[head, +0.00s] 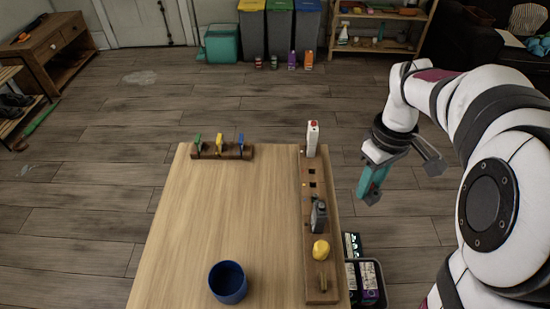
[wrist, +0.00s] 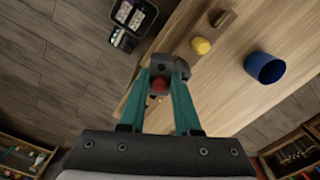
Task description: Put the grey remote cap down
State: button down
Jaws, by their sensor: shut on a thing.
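My gripper (head: 369,190) hangs to the right of the narrow wooden rack, beyond the table's right edge. Its teal fingers are closed on a small dark grey piece, the grey remote cap (wrist: 160,62), at the fingertips in the wrist view. A red round spot shows between the fingers just below it; I cannot tell what it belongs to. In the head view the cap is mostly hidden by the fingers. A white remote-like piece with a red top (head: 312,140) stands upright at the rack's far end. A dark grey upright piece (head: 318,217) stands mid-rack.
The rack (head: 308,262) runs along the table's right edge, with empty square holes near its far end and a yellow piece (head: 321,250) nearer. A blue cup (head: 228,283) and a block with coloured clips (head: 222,152) stand on the table. A dark crate (head: 368,284) sits right of it.

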jog(key=w+a+f+n, duration=0.4)
jog(key=w+a+n, duration=0.1)
jog(key=n, duration=0.7)
send_over(253, 203)
notch_tip(253, 203, down, 13)
jog(key=shift+f, duration=2.05)
jog(key=shift+f, duration=0.15)
jog(key=c, duration=0.6)
grip_release()
